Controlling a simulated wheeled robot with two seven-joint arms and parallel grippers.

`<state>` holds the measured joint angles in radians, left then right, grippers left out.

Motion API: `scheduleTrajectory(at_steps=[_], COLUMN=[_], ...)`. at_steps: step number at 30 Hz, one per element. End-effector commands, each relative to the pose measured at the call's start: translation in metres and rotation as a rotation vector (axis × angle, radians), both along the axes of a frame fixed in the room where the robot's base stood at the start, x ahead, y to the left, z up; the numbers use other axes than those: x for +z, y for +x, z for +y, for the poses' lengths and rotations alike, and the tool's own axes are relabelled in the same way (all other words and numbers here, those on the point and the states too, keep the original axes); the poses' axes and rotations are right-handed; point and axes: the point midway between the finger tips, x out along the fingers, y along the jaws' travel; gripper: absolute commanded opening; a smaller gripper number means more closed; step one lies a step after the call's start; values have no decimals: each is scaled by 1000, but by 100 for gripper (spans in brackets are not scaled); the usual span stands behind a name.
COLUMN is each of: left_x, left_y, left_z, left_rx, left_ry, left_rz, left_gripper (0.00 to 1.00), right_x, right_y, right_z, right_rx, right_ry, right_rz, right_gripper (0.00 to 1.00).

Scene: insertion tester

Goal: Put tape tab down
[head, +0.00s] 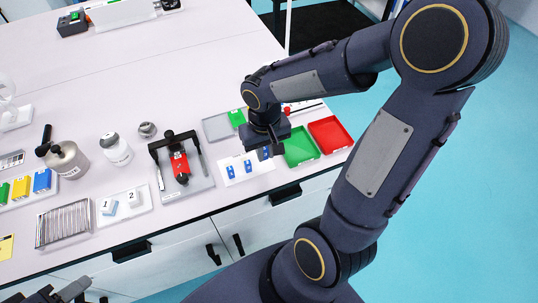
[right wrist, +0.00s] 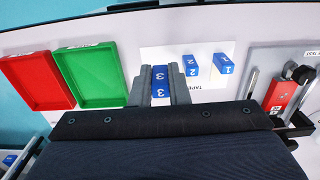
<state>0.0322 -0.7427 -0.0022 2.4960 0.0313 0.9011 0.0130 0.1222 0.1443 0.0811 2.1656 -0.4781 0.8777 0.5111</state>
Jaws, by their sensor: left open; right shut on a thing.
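My right gripper (head: 268,152) reaches down over the right end of a white card (head: 243,179). In the right wrist view, its fingers (right wrist: 161,88) are shut on a blue tape tab marked 3 (right wrist: 160,76). I cannot tell whether this tab touches the card. Two more blue tabs, marked 2 (right wrist: 190,67) and 1 (right wrist: 223,66), stand on the card beside it. They also show in the head view, left of the gripper. My left gripper (head: 62,293) is open and empty at the bottom left, well away from the tabs.
A green tray (head: 301,148) and a red tray (head: 331,133) lie right of the card. A grey plate with a black-framed, red-handled tester (head: 180,165) stands to its left. A grey tray (head: 216,127) with a green block is behind. The table's front edge is close.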

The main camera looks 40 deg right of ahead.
Motion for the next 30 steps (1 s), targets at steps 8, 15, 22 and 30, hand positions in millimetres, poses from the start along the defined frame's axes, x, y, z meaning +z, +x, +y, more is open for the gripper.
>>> scheduleTrajectory(at_steps=[8, 15, 22, 30], left_x=[0, -4, -4, -7], left_y=[0, 0, 0, 0], left_z=[0, 0, 0, 0], left_rx=[0, 0, 0, 0], left_ry=[0, 0, 0, 0], left_rz=[0, 0, 0, 0], left_gripper=[44, 44, 44, 44], right_x=[-24, -57, -62, -65], right_y=[11, 14, 14, 15], right_z=[-17, -22, -22, -22], right_rx=[-1, 1, -1, 0], right_ry=[1, 0, 1, 1], right_rz=[0, 2, -1, -2], right_gripper=[0, 0, 0, 19])
